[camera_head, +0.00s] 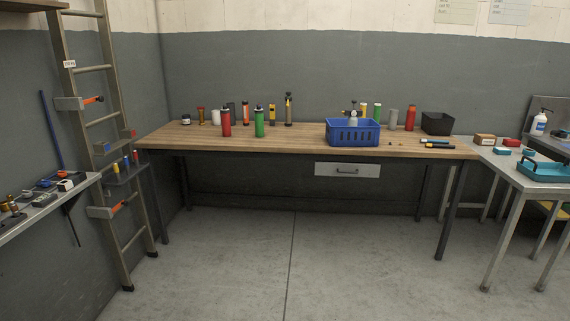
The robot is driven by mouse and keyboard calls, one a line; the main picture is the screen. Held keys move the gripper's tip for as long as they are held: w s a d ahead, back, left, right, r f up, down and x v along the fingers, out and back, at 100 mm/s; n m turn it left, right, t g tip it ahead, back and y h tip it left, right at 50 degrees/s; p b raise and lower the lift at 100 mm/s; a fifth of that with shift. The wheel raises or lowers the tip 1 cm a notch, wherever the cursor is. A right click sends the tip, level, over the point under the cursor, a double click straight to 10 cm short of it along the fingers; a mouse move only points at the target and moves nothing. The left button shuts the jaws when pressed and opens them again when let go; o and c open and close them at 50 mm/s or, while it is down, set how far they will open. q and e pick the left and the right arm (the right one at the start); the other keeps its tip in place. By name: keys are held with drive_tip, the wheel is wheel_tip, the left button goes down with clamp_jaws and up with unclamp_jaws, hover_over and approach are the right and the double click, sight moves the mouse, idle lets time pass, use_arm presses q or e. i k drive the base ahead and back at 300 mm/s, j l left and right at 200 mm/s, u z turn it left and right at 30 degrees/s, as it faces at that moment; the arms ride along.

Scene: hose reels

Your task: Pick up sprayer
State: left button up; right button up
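Several bottle-like things stand on the wooden workbench (255,144). I cannot tell for certain which one is the sprayer. A pale bottle with a dark top (353,120) rises out of the blue basket (352,136); its lower part is hidden by the basket wall. A white pump bottle (539,125) stands at the far right. A tall slim dark and brass item (289,108) stands upright at the back of the bench. Neither of my grippers shows in the head view.
Red (226,122) and green (259,122) cylinders stand near the bench's middle left. A black bin (437,123) is at its right end. A ladder (105,130) leans at the left. A grey table (540,172) stands right. The floor (250,270) in front is clear.

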sight(353, 114)
drive_tip(key=i, duration=2.25)
